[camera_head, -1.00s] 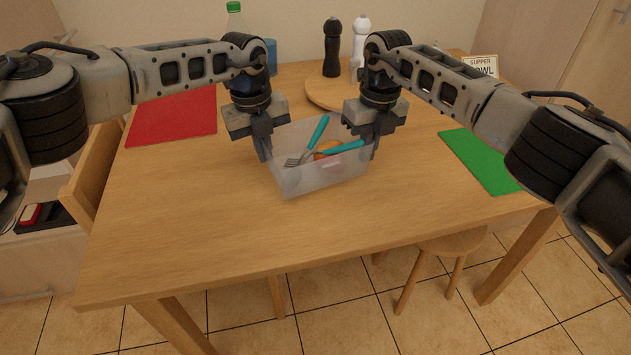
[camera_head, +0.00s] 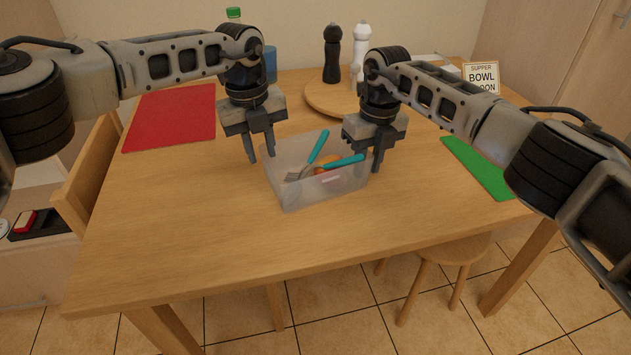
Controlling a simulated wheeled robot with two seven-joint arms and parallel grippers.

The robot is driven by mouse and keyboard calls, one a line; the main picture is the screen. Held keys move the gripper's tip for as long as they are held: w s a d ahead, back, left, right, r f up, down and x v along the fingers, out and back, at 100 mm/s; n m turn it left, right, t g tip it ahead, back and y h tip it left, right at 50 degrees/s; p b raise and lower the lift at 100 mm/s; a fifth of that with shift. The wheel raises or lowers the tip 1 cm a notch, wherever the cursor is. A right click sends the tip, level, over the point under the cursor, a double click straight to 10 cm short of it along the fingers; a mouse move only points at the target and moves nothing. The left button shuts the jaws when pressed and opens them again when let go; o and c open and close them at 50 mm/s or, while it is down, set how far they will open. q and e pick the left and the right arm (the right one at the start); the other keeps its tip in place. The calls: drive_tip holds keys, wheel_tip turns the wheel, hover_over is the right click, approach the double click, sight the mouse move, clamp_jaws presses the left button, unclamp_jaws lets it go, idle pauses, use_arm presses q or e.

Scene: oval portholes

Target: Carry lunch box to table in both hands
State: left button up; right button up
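The lunch box (camera_head: 293,190) is a translucent open-topped box on the near middle of the wooden table (camera_head: 190,240). It holds turquoise-handled cutlery (camera_head: 318,147) and some orange food, partly hidden. It looks upright and resting on the table top. My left gripper (camera_head: 260,156) is open, its two fingers apart, just above and beside the box's left end. My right gripper (camera_head: 368,162) is open at the box's right end, with its fingers near the right wall. I cannot tell whether either gripper touches the box.
A red mat (camera_head: 172,118) lies at the left and a green mat (camera_head: 478,168) at the right. Behind are a round wooden board (camera_head: 318,98), dark (camera_head: 332,55) and white (camera_head: 361,45) mills, and a sign (camera_head: 481,77). A stool (camera_head: 440,255) stands under the front edge. The table's front is clear.

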use_arm(q)
wheel_tip(320, 180, up, 8)
drive_tip(key=shift+a, duration=0.25)
use_arm(e)
wheel_tip(320, 180, up, 12)
drive_tip(key=shift+w+d, duration=0.15)
drive_tip(key=shift+d, duration=0.2)
use_arm(q)
drive_tip(key=shift+s, duration=0.1)
